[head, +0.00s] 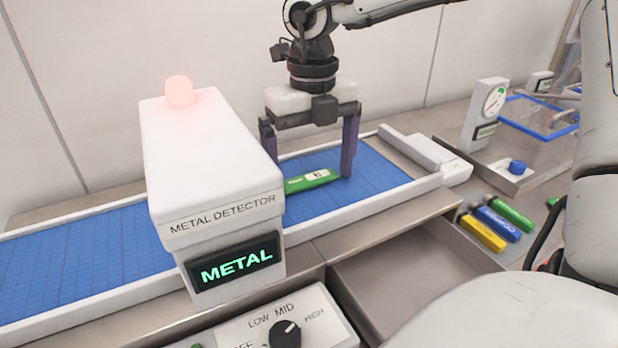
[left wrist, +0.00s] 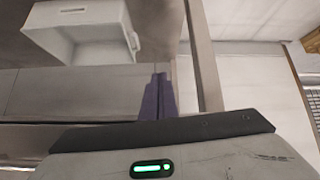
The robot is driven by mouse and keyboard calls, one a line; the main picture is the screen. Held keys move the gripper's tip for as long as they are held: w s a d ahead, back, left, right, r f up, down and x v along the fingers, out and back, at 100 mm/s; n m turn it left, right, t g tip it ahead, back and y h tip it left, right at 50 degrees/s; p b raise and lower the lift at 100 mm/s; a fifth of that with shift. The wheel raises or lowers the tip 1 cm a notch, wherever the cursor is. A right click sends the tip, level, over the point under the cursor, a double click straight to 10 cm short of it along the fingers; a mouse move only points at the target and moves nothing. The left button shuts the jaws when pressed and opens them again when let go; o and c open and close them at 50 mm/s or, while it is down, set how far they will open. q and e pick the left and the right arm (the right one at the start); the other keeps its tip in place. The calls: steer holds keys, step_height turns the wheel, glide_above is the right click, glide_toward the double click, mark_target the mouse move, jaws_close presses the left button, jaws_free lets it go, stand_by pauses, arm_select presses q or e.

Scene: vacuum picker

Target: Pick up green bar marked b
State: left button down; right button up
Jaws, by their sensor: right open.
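A green bar (head: 300,184) lies on the blue conveyor belt (head: 375,178), just right of the metal detector. It has a white label with a small dark mark that I cannot read for certain. My right gripper (head: 310,168) is open above the belt and points down. Its purple fingers stand apart, one near each end of the bar, and I see no contact with the bar. In the left wrist view, purple finger parts of my left gripper (left wrist: 158,98) show close together. No object is visible in them.
The white metal detector (head: 215,175) spans the belt, its red lamp lit and its screen reading METAL. An open drawer or tray (head: 400,275) is in front. Yellow, blue and green bars (head: 512,215) lie at the right near a gauge (head: 490,115) and a blue-rimmed tray (head: 508,122).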

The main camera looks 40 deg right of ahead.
steer(key=c, duration=1.2)
